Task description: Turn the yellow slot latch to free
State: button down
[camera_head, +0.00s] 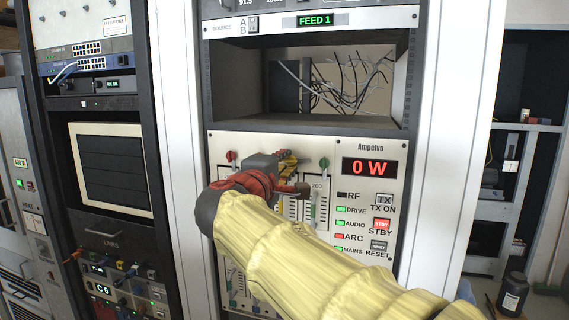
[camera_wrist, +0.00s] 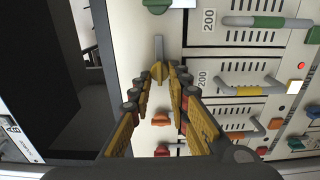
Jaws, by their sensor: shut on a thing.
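The yellow slot latch (camera_wrist: 183,71) is on the panel front, mostly hidden by my fingers in the wrist view. My gripper (camera_wrist: 166,75) is closed around it, with yellow finger pads on either side. In the head view my gripper (camera_head: 284,160) reaches the upper part of the Ampelvo panel (camera_head: 338,146), between a red latch (camera_head: 231,156) and a green latch (camera_head: 323,163). A grey lever (camera_wrist: 159,47) projects just beyond the fingertips. The latch's exact angle is hard to tell. A yellow-marked module handle (camera_wrist: 248,90) is to the right.
The green latch (camera_wrist: 155,5) and an orange latch (camera_wrist: 160,118) flank my fingers. Nearby module handles project from the panel. A red 0 W display (camera_head: 370,168) and buttons are to the right. Above is an open bay (camera_head: 260,125) with loose wires.

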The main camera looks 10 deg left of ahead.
jog(key=c, duration=1.9)
grip_release()
jog(key=s, duration=0.8)
jog(key=s+a, duration=0.1)
jog(key=s, duration=0.3)
